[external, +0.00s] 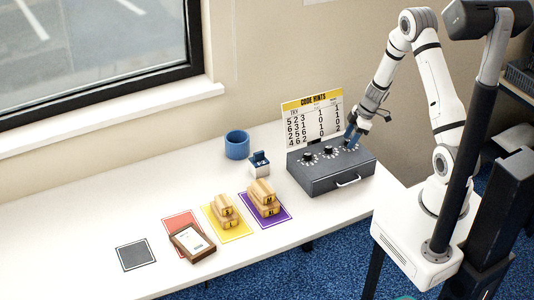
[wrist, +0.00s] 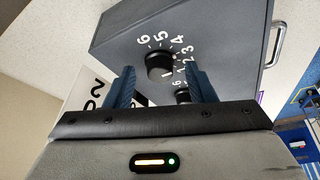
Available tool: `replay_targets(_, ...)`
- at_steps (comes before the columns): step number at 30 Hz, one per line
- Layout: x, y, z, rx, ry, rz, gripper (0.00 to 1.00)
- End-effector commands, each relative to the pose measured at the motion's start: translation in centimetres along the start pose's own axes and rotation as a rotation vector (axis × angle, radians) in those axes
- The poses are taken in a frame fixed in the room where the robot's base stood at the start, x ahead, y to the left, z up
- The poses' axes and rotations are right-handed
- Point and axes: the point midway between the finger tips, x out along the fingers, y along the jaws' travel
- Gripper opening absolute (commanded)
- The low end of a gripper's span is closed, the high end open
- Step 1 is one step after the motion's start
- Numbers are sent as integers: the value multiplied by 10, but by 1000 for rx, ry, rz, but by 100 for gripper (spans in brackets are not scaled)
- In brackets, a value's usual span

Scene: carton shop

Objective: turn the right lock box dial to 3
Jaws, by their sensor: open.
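The grey lock box (external: 322,178) stands on the white table with black dials along its top. My gripper (external: 352,132) is over the right end of the box, at the right dial. In the wrist view the right dial (wrist: 159,66) is a round black knob ringed by white numbers 1 to 6. My open fingers (wrist: 159,72) lie on either side of this knob in the picture; I cannot tell whether they touch it. Its pointer setting is not clear. A neighbouring dial (wrist: 182,95) is partly hidden by the right finger.
The code hints board (external: 312,118) stands behind the box. A handle (external: 348,182) sticks out at its front.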

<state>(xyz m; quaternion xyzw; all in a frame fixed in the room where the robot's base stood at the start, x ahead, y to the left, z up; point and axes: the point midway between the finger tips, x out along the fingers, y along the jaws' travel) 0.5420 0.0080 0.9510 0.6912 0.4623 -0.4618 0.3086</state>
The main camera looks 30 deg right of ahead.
Motion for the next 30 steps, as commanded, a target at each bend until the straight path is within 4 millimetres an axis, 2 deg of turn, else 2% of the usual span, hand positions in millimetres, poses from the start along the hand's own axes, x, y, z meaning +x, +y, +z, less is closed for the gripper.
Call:
replay_targets(8,-4,0,0,0,1,2,50)
replay_targets(21,-69,1,0,0,1,2,50)
replay_targets(25,-77,0,0,0,0,1,50)
replay_targets(30,-78,0,0,0,0,0,50)
